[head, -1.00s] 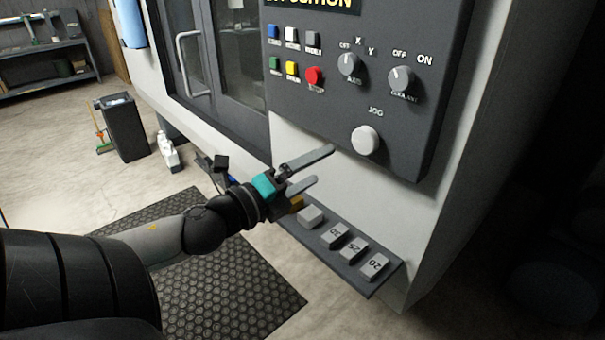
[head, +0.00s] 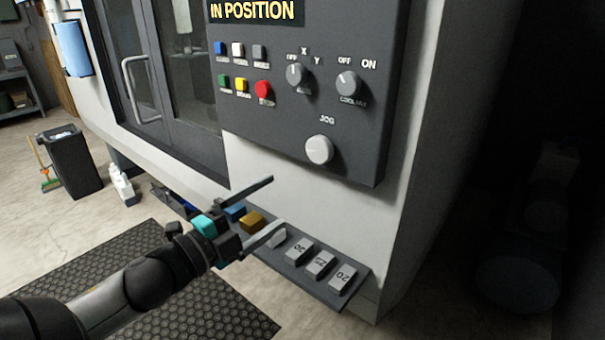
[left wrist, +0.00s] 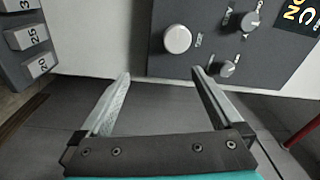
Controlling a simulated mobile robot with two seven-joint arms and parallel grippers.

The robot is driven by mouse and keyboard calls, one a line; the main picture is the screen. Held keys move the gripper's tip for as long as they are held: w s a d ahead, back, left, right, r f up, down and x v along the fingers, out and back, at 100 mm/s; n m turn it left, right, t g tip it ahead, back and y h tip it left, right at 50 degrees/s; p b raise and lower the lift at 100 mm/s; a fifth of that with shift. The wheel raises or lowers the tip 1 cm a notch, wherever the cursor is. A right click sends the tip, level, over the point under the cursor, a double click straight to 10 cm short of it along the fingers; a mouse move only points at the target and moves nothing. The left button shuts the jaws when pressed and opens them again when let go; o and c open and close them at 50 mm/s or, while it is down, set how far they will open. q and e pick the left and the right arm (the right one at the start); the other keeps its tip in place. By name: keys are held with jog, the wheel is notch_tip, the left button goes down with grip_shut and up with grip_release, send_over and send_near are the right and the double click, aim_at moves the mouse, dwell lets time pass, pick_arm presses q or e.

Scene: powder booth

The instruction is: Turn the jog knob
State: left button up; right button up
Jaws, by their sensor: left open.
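The jog knob (head: 319,150) is a round, light grey knob under the JOG label, low on the dark control panel (head: 360,120). It also shows in the left wrist view (left wrist: 177,39), beyond the fingertips and between their lines. My left gripper (head: 272,205) is open and empty, below and to the left of the knob in the head view, apart from it. Its two fingers (left wrist: 160,75) are spread wide in the left wrist view. My right gripper is in neither view.
The panel also has two other dial knobs, one marked COOLANT (head: 347,83), and coloured buttons including a red one (head: 263,89). A shelf with numbered blocks (head: 318,263) juts out below the panel, close to my left gripper. A door handle (head: 140,90) stands at left.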

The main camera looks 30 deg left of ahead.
pick_arm(q)
notch_tip(320, 180, down, 3)
jog(key=n+t+b, duration=0.2)
jog(key=n+b, duration=0.2)
jog(key=n, duration=0.5)
jog(key=n+t, duration=0.2)
jog(key=n, duration=0.5)
send_near(315, 153)
jog(key=shift+y, duration=0.3)
jog(key=x, duration=0.9)
jog(key=shift+d, duration=0.25)
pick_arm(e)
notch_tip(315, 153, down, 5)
pick_arm(q)
jog(key=c, duration=1.3)
jog(key=shift+f+m, duration=0.1)
jog(key=shift+m, duration=0.2)
jog(key=shift+m+h, duration=0.4)
jog(key=shift+m, duration=0.1)
